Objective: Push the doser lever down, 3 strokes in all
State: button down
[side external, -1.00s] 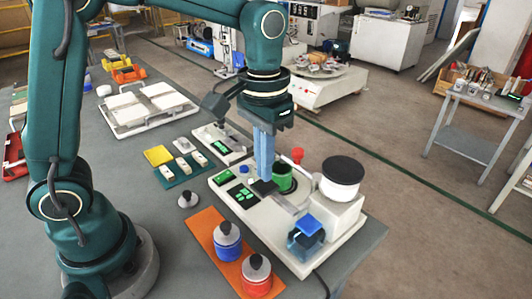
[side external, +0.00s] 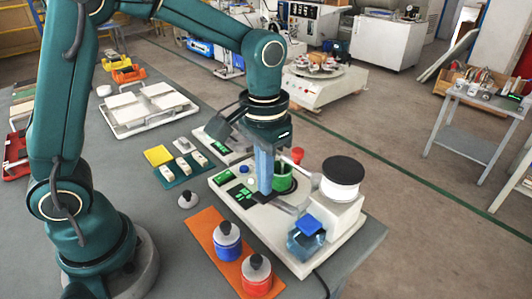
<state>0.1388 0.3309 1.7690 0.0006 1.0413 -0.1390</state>
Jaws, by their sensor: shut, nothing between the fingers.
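The doser is a white machine (side external: 318,238) at the table's front right, with a white drum under a black lid (side external: 343,170) and a blue-topped clear box (side external: 308,229) at its front.
A red knob (side external: 298,154) stands just behind the green cup. An orange mat (side external: 207,221) with a blue jar (side external: 228,243) and a red jar (side external: 257,277) lies in front. A small grey-knobbed weight (side external: 188,199) stands left of the doser.

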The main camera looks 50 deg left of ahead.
jog(key=shift+r, duration=1.65)
jog(key=shift+f, duration=1.65)
jog(key=shift+r, duration=1.65)
